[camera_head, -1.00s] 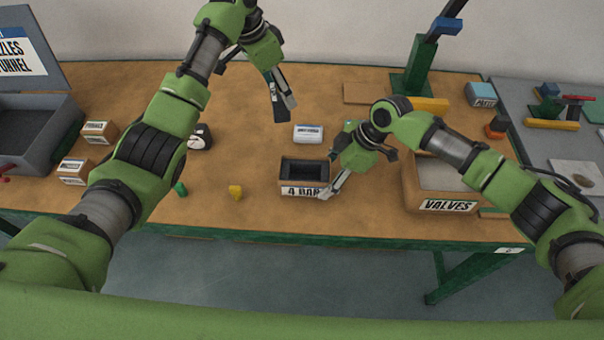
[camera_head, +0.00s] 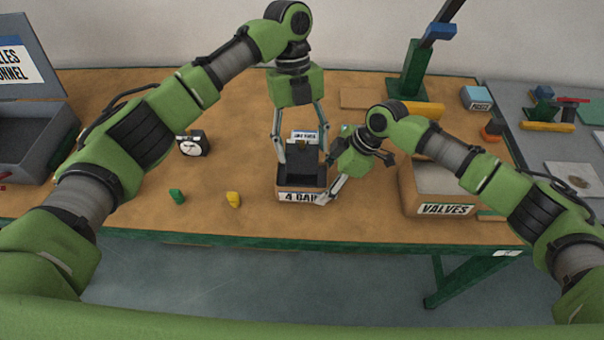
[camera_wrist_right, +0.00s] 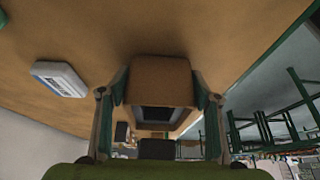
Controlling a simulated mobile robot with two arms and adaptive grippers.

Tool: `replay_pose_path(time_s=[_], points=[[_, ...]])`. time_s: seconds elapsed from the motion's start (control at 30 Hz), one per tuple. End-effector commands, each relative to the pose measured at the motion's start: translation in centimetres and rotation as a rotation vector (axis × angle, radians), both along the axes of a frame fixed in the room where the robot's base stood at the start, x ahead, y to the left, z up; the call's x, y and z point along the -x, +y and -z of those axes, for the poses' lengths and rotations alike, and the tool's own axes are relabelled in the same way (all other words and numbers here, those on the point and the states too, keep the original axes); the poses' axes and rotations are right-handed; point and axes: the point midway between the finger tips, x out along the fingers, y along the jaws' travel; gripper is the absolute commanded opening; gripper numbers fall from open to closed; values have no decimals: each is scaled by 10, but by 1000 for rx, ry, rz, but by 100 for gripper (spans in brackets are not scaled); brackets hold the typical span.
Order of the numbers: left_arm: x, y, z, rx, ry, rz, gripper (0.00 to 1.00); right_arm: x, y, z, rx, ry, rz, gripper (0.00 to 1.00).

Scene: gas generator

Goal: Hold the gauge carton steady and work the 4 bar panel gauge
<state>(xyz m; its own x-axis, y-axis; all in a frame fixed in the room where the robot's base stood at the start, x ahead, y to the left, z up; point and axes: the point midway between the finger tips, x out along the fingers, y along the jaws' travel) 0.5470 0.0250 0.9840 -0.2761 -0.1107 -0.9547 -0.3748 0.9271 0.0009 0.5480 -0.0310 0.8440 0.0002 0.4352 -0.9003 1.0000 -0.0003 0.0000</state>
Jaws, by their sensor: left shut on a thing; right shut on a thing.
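The gauge carton (camera_head: 302,196), an open brown box with a "4 BAR" label on its front, stands near the table's front edge. My right gripper (camera_head: 327,195) is shut on its right end; the right wrist view shows the carton (camera_wrist_right: 160,78) between the fingers. My left gripper (camera_head: 303,156) points down over the carton's opening. It is shut on a dark thing (camera_head: 309,158), apparently the 4 bar panel gauge, at the opening's back part. Its face is not visible, and I cannot tell how deep it sits. Another gauge (camera_head: 192,145) with a white face stands to the left.
A white labelled box (camera_head: 304,135) stands behind the carton. The "VALVES" box (camera_head: 445,209) is to the right. An open grey case (camera_head: 30,140) stands at far left.

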Motion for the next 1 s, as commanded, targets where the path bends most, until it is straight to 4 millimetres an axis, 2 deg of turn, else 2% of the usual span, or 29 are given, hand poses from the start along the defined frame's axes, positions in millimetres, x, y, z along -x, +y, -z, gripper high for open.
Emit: replay_pose_path(time_s=[0.1, 0.5, 0.87, 0.9, 0.93, 1.0], points=[[0, 0, 21, 0, 1, -2, 26, 0, 0, 0, 1, 1, 0, 46], [0, 0, 77, 0, 0, -5, 26, 0, 0, 1, 1, 1, 0, 46], [-1, 0, 82, 1, -1, -6, 26, 0, 0, 1, 1, 1, 0, 46], [-1, 0, 82, 1, -1, -6, 65, 0, 0, 1, 1, 1, 0, 46], [-1, 0, 82, 1, -1, -6, 73, 0, 0, 1, 1, 1, 0, 46], [-1, 0, 82, 0, -1, -6, 74, 1, 0, 1, 1, 1, 0, 46]])
